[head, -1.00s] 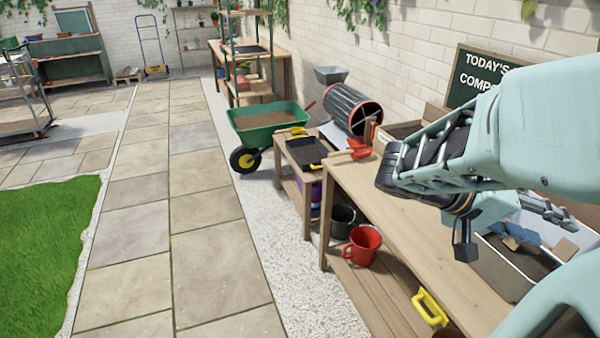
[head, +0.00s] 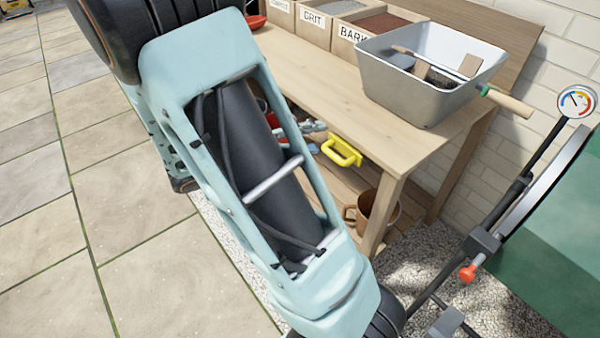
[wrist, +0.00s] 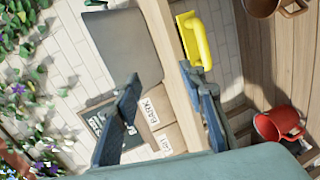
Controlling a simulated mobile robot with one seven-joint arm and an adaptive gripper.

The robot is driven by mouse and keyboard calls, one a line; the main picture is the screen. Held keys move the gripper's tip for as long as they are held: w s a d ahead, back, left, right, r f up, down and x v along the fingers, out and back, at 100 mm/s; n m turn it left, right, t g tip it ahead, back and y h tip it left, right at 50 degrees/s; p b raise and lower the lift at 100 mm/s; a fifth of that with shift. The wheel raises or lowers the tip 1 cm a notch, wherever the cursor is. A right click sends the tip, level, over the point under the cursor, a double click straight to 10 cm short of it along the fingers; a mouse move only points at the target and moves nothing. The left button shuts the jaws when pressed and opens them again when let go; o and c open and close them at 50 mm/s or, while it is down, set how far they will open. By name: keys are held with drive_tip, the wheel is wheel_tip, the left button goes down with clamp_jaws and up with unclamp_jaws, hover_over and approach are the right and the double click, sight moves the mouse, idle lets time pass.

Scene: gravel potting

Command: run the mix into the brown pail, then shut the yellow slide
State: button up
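The yellow slide's handle (head: 342,152) stands out below the bench's front edge; it also shows in the wrist view (wrist: 202,42). The brown pail (head: 378,211) stands on the low shelf, right of and below the handle, partly behind a bench leg. Part of it shows at the top of the wrist view (wrist: 261,7). The grey tub (head: 425,90) on the bench holds dark material and tools. My gripper (wrist: 160,76) is open and empty, one finger near the yellow handle in the picture. In the head view my arm hides most of it.
Bins labelled grit (head: 312,22) and bark (head: 350,36) stand at the bench's back. A red pail (wrist: 280,123) is on the low shelf. A green drum (head: 550,230) with a dial stands at right. Paving (head: 60,240) is open at left.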

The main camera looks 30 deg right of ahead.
drive_tip(key=n+b, duration=0.1)
drive_tip(key=b, duration=0.1)
approach(331, 157)
drive_tip(key=shift+b+x, duration=0.6)
drive_tip(key=shift+x, duration=4.1)
drive_tip(key=shift+d+f, duration=0.1)
drive_tip(key=shift+d+b, duration=0.25)
drive_tip(key=shift+b, duration=0.25)
clamp_jaws()
